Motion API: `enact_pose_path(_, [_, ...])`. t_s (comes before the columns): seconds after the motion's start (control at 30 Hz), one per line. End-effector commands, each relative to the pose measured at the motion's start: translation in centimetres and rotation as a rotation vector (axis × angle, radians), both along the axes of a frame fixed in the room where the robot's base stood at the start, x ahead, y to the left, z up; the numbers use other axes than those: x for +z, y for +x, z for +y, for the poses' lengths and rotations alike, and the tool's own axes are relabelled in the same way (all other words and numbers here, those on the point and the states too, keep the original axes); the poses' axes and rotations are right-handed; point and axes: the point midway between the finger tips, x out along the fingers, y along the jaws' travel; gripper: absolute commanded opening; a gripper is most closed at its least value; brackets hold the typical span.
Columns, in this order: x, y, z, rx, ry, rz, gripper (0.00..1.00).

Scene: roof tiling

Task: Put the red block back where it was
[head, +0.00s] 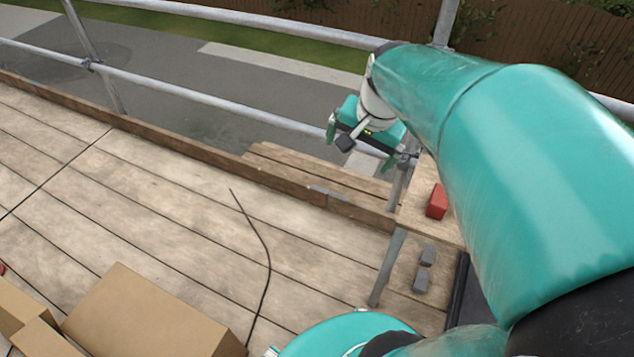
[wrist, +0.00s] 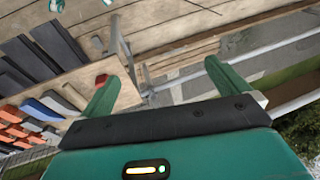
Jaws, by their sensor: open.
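The red block (head: 437,201) lies on a light wooden board (head: 412,213) to the right of the scaffold post in the head view. In the wrist view the red block (wrist: 101,80) lies on the same board, close beside the left finger. My gripper (head: 358,150) is open and empty, held out near the guard rail, up and to the left of the block in the head view. In the wrist view my gripper (wrist: 172,85) shows its two green fingers spread wide, with only the scaffold and ground between them. The block is apart from the fingers in the head view.
Scaffold rails (head: 230,103) and a post (head: 402,178) stand near my gripper. Cardboard boxes (head: 140,315) and a black cable (head: 266,265) are on the deck. Orange and grey tiles (wrist: 30,115) show in the wrist view.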

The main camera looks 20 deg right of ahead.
Motion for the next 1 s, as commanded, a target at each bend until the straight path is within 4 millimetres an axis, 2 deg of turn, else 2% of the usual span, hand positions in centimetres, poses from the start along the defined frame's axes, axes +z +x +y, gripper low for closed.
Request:
enact_pose_path(0.03, [0.9, -1.0, 2.3, 0.109, -0.045, -0.027, 1.00])
enact_pose_path(0.2, [2.3, -4.6, 7.9, 0.453, -0.189, -0.106, 1.00])
enact_pose_path(0.3, [2.6, -6.7, 10.2, 0.624, -0.263, -0.149, 1.00])
enact_pose_path(0.4, [2.6, -8.1, 11.5, 0.740, -0.315, -0.179, 1.00])
enact_pose_path(0.57, [2.6, -8.9, 12.1, 0.810, -0.347, -0.196, 1.00])
enact_pose_path(1.0, [2.6, -8.9, 12.1, 0.806, -0.346, -0.195, 1.00])
